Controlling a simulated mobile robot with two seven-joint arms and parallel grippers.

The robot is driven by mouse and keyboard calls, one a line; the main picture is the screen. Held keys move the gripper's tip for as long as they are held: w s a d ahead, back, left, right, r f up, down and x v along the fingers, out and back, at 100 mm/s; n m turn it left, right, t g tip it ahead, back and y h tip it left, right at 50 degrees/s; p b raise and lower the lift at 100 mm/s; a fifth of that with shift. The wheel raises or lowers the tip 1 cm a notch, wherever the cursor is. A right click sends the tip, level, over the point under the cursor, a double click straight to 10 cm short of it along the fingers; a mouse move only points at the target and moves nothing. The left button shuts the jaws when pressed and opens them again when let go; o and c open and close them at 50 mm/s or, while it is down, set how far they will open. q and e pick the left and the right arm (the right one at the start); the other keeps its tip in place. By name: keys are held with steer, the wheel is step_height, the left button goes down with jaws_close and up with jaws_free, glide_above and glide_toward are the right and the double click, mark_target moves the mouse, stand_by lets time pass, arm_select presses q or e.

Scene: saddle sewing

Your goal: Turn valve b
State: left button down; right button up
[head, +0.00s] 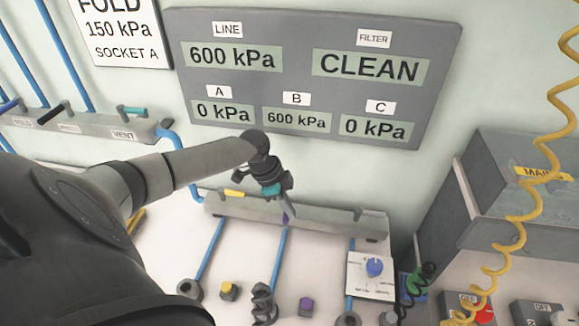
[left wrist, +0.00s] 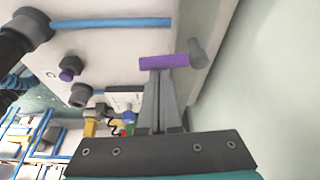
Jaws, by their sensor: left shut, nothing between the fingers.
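Valve b appears to be the middle valve, with a purple handle (head: 286,218), on the grey manifold (head: 330,222) under the display panel. The handle shows larger in the left wrist view (left wrist: 163,62), lying crosswise with a grey stem end (left wrist: 197,54) at its right. My left gripper (head: 289,208) is shut and empty, its fingertips right at the handle. In the left wrist view its fingers (left wrist: 158,78) end at the handle's lower edge; whether they touch it, I cannot tell. The B readout (head: 296,120) shows 600 kPa. My right gripper is not in view.
The panel (head: 300,85) also reads line 600 kPa, filter CLEAN, A 0 kPa and C 0 kPa. A yellow valve handle (head: 235,193) is at the manifold's left. A blue knob (head: 375,267) sits at lower right. A coiled yellow hose (head: 521,215) hangs at right.

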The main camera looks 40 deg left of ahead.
arm_select(q)
steer(key=v, duration=1.5)
